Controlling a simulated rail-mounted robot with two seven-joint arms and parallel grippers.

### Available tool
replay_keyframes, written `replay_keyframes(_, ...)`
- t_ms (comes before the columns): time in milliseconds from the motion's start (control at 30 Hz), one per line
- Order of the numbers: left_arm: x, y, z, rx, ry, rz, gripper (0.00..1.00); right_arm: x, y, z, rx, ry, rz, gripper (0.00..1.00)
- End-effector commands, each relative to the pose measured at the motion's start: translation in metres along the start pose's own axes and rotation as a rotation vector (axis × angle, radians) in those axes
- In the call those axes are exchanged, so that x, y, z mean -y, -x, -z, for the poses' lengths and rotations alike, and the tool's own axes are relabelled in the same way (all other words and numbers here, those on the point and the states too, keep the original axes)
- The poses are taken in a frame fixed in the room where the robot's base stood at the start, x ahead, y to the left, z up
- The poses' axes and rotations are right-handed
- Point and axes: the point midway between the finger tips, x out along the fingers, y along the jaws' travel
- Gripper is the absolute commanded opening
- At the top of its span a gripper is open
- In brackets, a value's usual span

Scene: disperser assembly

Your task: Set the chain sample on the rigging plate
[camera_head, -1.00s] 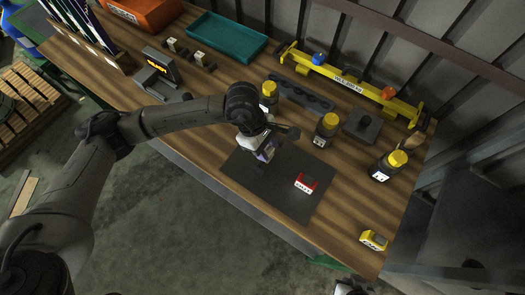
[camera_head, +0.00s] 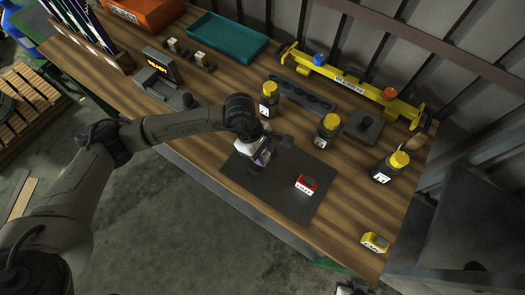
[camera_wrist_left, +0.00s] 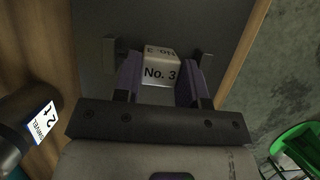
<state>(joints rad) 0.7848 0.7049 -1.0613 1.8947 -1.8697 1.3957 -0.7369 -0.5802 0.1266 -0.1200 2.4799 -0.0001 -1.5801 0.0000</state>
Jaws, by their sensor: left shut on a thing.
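A pale block marked "No. 3" (camera_wrist_left: 160,70), which I take for the chain sample, is between the purple-lined fingers of my left gripper (camera_wrist_left: 160,82). In the head view my left gripper (camera_head: 257,158) is shut on it over the left part of a dark flat plate (camera_head: 275,193), seemingly the rigging plate. I cannot tell whether the block touches the plate. A red labelled piece (camera_head: 306,184) lies on the plate's right part. Only a small part of what seems my right gripper (camera_head: 347,290) shows at the bottom edge; its fingers are not clear.
Yellow-capped dark bottles (camera_head: 327,130) stand behind and right of the plate. A yellow labelled item (camera_head: 374,242) lies near the table's right front corner. A yellow beam (camera_head: 350,82), a teal tray (camera_head: 226,38) and a display unit (camera_head: 161,68) are further back. The plate's front middle is clear.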

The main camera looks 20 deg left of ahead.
Motion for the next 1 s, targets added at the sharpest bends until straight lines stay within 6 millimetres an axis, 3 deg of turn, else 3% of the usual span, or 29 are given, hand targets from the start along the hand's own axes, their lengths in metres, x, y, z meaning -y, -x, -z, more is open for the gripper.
replay_keyframes(67,0.0,-0.003,0.001,0.001,-0.001,-0.001,0.05,0.001,-0.004,-0.001,0.0,-0.001,0.001,0.0)
replay_keyframes(100,0.0,-0.002,0.001,0.0,0.0,0.0,0.42,0.001,-0.002,-0.001,0.0,-0.002,0.002,0.0)
replay_keyframes(333,0.0,-0.002,0.001,0.0,0.0,0.0,0.64,0.002,-0.002,0.0,-0.001,-0.007,0.006,0.0)
replay_keyframes(700,0.0,0.006,-0.001,0.0,0.0,-0.001,0.64,0.003,0.003,0.002,-0.002,-0.01,0.008,0.0)
replay_keyframes(1000,-0.001,0.059,0.0,-0.002,0.0,-0.004,0.64,0.001,0.007,0.003,-0.001,-0.005,0.004,0.0)
